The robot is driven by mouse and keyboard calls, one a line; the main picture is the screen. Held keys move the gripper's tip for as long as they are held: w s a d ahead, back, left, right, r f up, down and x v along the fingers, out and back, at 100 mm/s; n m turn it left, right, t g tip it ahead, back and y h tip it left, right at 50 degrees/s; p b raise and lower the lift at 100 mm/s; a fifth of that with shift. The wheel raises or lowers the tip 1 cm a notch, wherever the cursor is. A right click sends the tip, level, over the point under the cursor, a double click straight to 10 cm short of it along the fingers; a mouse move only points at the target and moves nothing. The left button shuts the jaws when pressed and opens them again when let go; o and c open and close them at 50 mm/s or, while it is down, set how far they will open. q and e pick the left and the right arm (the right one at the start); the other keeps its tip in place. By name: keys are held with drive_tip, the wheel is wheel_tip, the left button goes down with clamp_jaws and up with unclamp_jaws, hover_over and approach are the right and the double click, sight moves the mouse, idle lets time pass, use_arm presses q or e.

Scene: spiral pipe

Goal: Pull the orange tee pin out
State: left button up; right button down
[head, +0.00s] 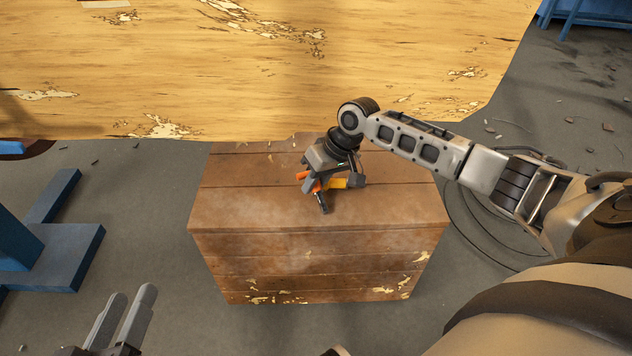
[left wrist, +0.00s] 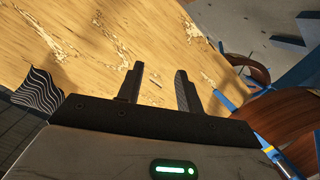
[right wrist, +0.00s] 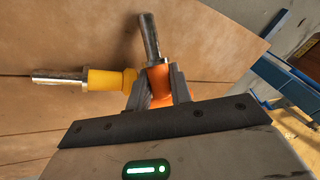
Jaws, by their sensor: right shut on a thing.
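The orange tee pin (right wrist: 159,82) has an orange body and a bare metal shaft. My right gripper (right wrist: 157,84) is shut on its orange body, and the shaft points away from the fingers. In the head view the orange tee pin (head: 312,186) and my right gripper (head: 325,182) are over the top of the wooden crate (head: 400,205). A yellow piece with a metal shaft (right wrist: 107,80) lies crosswise close beside the orange one; I cannot tell whether they touch. My left gripper (head: 122,318) is open and empty, low at the left; its parted fingers show in the left wrist view (left wrist: 157,88).
A large worn wooden table (head: 200,70) stands behind the crate and overhangs its far edge. A blue metal frame (head: 60,245) stands on the floor at the left. Dark cables (head: 470,225) lie on the floor right of the crate. The crate's front top is clear.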

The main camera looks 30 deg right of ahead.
drive_tip(key=c, duration=1.2)
unclamp_jaws()
drive_tip(key=shift+o, duration=0.2)
drive_tip(key=p+v, duration=0.1)
drive_tip(key=v, duration=0.1)
drive_tip(key=shift+d+r+p, duration=0.15)
drive_tip(key=shift+r+p, duration=0.15)
drive_tip(key=shift+r, duration=0.1)
use_arm(q)
drive_tip(key=shift+s+a+f+m+g+y+p, duration=0.1)
drive_tip(key=shift+a+f+m+g+y+p, duration=0.4)
drive_tip(key=shift+p, duration=0.75)
drive_tip(key=shift+s+a+f+m+g+y+p, duration=0.1)
drive_tip(key=shift+a+f+m+g+y+p, duration=0.45)
drive_tip(key=shift+p, duration=0.7)
use_arm(e)
drive_tip(key=v, duration=1.3)
use_arm(q)
drive_tip(key=shift+d+f+n, duration=0.1)
drive_tip(key=shift+f+n, duration=0.15)
use_arm(e)
drive_tip(key=shift+s, duration=0.1)
drive_tip(key=shift+r, duration=0.1)
